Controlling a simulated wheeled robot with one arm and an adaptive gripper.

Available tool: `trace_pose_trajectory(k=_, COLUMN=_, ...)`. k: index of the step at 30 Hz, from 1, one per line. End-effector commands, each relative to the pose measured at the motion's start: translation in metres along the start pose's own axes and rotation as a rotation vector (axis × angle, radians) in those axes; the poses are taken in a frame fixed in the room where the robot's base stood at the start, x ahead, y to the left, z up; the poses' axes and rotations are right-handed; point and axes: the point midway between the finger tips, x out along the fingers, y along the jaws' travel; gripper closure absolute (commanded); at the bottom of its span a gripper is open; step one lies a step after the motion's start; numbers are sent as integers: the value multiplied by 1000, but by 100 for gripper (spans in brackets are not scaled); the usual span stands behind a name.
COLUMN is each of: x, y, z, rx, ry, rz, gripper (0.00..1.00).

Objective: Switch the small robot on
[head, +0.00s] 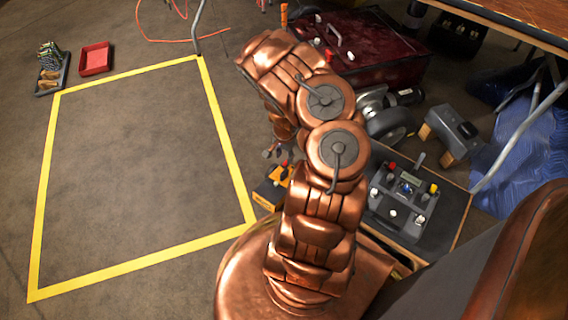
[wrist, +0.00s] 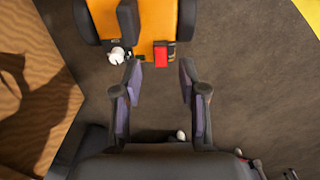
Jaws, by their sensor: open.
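The small robot (head: 271,190) is yellow-orange and black. In the head view it sits on the floor just left of my arm, partly hidden by it. In the wrist view its orange body (wrist: 158,22) with dark wheels is at the top, cut off by the frame. A red switch-like block (wrist: 161,57) in a dark surround is on its near edge, with a white knob (wrist: 117,55) to the left. I cannot tell the switch's position. My gripper (wrist: 158,73) is open and empty, its fingertips pointing toward the robot's near edge, the red block between their lines.
A control box (head: 404,205) with joysticks lies on a board right of my arm. A dark red case (head: 375,50) is behind. Yellow tape (head: 130,268) marks a bare floor area at left. A red tray (head: 96,58) is at far left. Wood (wrist: 35,90) borders the wrist view's left.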

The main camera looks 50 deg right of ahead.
Motion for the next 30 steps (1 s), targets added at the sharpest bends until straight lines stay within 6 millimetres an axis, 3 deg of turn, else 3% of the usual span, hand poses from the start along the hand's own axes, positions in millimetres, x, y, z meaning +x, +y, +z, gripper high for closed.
trace_pose_trajectory(k=3, x=21, y=-1, z=0, rx=-1, ry=0, rz=-3, gripper=58)
trace_pose_trajectory(k=9, x=38, y=-1, z=-1, rx=0, ry=1, rz=-3, gripper=58)
trace_pose_trajectory(k=20, x=41, y=-1, z=0, rx=-1, ry=0, rz=-2, gripper=58)
trace_pose_trajectory(k=30, x=41, y=-1, z=0, rx=-1, ry=0, rz=-2, gripper=93)
